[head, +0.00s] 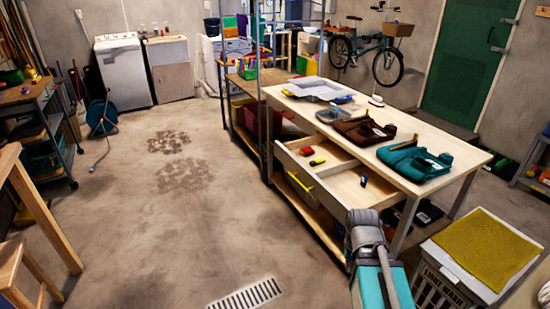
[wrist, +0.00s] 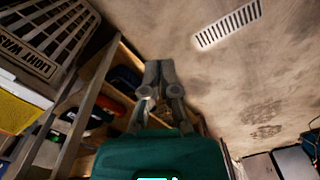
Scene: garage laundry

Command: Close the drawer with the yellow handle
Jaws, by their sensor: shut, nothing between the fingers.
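The drawer (head: 334,203) under the workbench top stands pulled out in the head view. In the wrist view my gripper (wrist: 158,72) is shut and empty, pointing past the bench's lower part towards the floor. I cannot make out the yellow handle in the wrist view.
A white hamper (head: 455,280) with a yellow cloth stands close at right, also in the wrist view (wrist: 45,40). Shelving stands behind the bench. Floor left of the drawer is clear around a drain (head: 247,295).

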